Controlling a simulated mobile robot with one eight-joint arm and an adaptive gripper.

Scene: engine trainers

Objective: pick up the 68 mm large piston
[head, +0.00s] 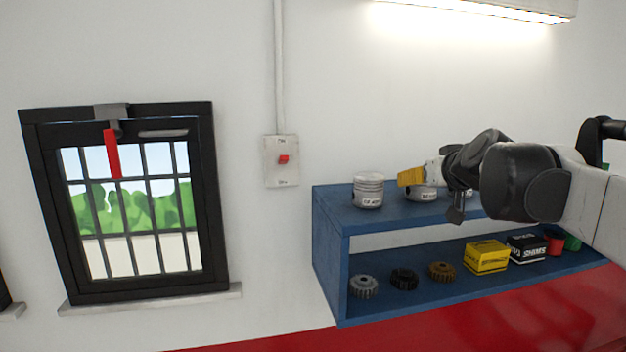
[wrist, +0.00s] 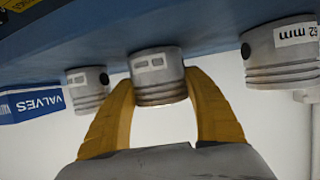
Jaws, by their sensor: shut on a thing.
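My gripper (head: 411,177) has yellow fingers, and they are shut on a grey piston. The held piston (wrist: 157,78) is the middle of three in the wrist view, with a finger on each side. Its label is too small to read, so I cannot tell its size. It also shows in the head view (head: 424,193), partly behind the fingers, at the blue shelf's top. A piston marked 62 mm (wrist: 283,52) is at the right in the wrist view. A third piston (wrist: 88,88) is at the left there.
The blue shelf (head: 330,252) has a lower level with gears (head: 404,279), a yellow box (head: 486,256) and a black SHIMS box (head: 527,248). A blue VALVES box (wrist: 30,105) is at the wrist view's left. A piston (head: 368,190) stands near the shelf's left end.

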